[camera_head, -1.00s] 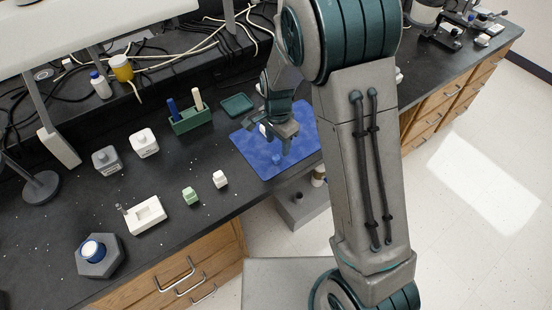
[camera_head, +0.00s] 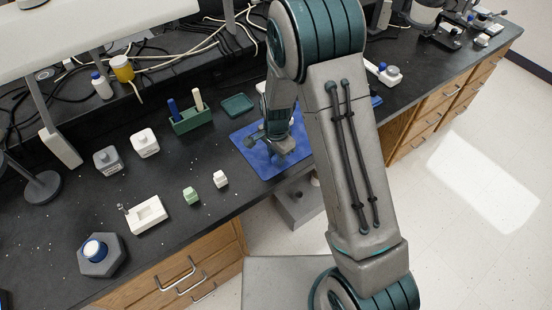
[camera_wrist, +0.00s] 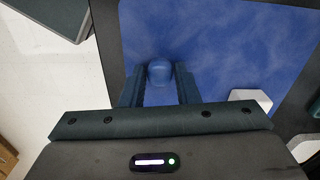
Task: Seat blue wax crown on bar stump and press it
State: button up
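The blue wax crown (camera_wrist: 160,73) is a small round blue piece over the blue mat. In the wrist view it sits between the tips of my gripper (camera_wrist: 160,85), one finger close on each side. I cannot tell whether the fingers touch it. In the head view my gripper (camera_head: 276,150) is low over the mat, and the crown is hard to make out there. A small green block (camera_head: 191,196) and a small white block (camera_head: 220,179) stand on the bench left of the mat. I cannot tell for sure which piece is the bar stump.
The blue mat (camera_head: 246,143) lies near the bench's front edge. A white rectangular holder (camera_head: 147,215) and a grey hexagonal stand (camera_head: 101,264) with a blue-and-white piece are at left.

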jog(key=c, duration=0.4)
jog(key=shift+c, duration=0.2)
